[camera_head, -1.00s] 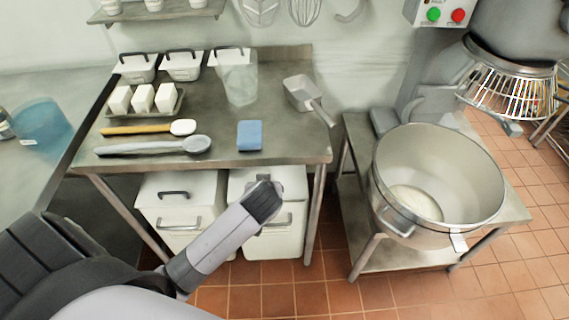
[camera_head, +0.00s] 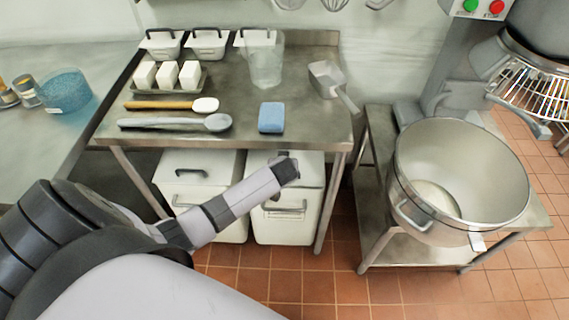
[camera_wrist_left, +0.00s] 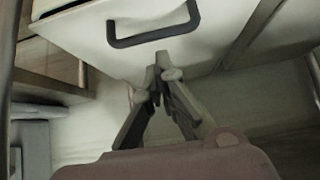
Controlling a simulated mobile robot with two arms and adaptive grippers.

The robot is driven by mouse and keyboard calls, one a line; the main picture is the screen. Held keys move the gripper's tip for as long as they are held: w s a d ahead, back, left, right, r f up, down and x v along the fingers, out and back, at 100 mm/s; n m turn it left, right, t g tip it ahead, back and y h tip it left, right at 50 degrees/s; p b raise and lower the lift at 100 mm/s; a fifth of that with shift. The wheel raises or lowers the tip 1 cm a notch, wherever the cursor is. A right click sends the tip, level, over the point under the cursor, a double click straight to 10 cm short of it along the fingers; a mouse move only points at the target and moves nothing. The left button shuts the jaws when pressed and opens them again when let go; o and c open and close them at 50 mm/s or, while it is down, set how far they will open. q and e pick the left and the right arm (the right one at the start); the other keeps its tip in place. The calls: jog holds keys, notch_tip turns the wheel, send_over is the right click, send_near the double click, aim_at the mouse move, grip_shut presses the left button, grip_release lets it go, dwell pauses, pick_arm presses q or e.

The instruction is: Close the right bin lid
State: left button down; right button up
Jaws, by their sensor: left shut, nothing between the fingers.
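The right white bin (camera_head: 287,226) stands under the steel table, beside the left bin (camera_head: 198,215). The right bin's lid (camera_head: 312,168) is partly covered by my left arm, and I cannot tell from the head view whether it is ajar. The dark handle (camera_head: 286,206) shows on the bin's front. In the left wrist view, my left gripper (camera_wrist_left: 163,72) is shut and empty, its tips close below a dark handle (camera_wrist_left: 150,38) on a white bin face. Contact there is unclear. In the head view the fingers are hidden. My right gripper is not in view.
The table (camera_head: 235,140) overhangs the bins and holds a blue block (camera_head: 271,118), spoons, a scoop (camera_head: 328,80) and containers. A large steel bowl (camera_head: 462,180) stands on a low stand at right. The tiled floor (camera_head: 310,285) in front is clear.

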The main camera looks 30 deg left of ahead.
pick_arm(q)
jog(key=shift+b+x, duration=0.3)
jog(key=shift+x, duration=1.7)
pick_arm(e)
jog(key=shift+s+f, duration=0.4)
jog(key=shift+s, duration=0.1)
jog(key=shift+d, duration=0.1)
